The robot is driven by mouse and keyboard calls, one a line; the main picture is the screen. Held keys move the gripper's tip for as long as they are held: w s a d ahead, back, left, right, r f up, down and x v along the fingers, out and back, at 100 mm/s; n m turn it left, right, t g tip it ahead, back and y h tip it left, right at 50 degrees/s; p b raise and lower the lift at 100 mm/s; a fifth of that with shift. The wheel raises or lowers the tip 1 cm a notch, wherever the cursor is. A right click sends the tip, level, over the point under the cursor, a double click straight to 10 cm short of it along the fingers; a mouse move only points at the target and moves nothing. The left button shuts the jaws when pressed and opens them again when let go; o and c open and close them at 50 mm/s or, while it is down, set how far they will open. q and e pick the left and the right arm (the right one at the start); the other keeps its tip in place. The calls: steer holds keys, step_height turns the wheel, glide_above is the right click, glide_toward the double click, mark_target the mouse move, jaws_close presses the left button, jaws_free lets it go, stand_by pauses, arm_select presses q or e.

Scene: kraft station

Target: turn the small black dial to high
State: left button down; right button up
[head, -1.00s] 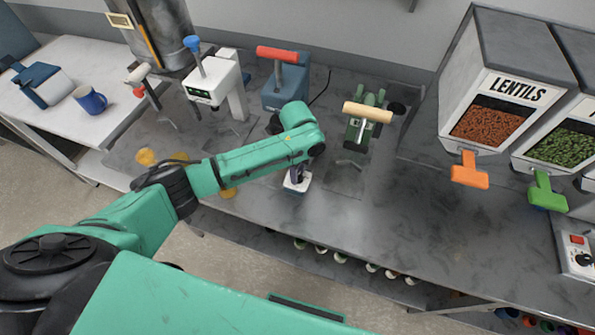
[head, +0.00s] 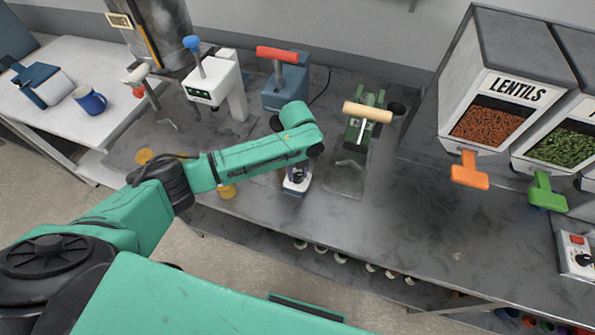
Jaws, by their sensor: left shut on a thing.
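My left arm reaches in from the left across the grey bench. My left gripper (head: 297,174) points down at a small white-faced base (head: 297,187) in front of the blue press with the red handle (head: 285,84). The gripper is shut on a small dark part there, which I take to be the small black dial. The fingers, my wrist and the forearm hide most of it, so its pointer and markings cannot be read. My right gripper is not in view.
A white machine with a blue-knobbed lever (head: 215,82) and a green press with a wooden handle (head: 364,118) flank the blue press. Lentil dispenser (head: 500,105) stands right. A switch box with a black knob (head: 577,255) sits far right.

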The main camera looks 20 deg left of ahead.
arm_select(q)
steer(key=shift+w+r, duration=0.1)
stand_by(0.4)
steer(key=c, duration=0.5)
jaws_free()
